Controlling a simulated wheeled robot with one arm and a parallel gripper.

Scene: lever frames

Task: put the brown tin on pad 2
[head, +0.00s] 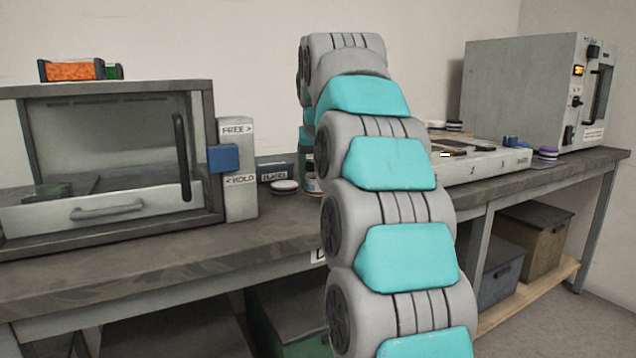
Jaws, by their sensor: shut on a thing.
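The brown tin does not show in the head view; my arm may hide it. My arm rises through the middle and bends down behind itself at the top. My gripper is hidden behind the arm links, so its jaws and anything in them cannot be seen.
A glass-fronted cabinet (110,110) with a drawer stands on the bench (180,250) at left. Beside it is a post (238,190) with a blue lever (223,158). A white lid (285,186) lies left of my arm. A grey oven (510,95) stands at right.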

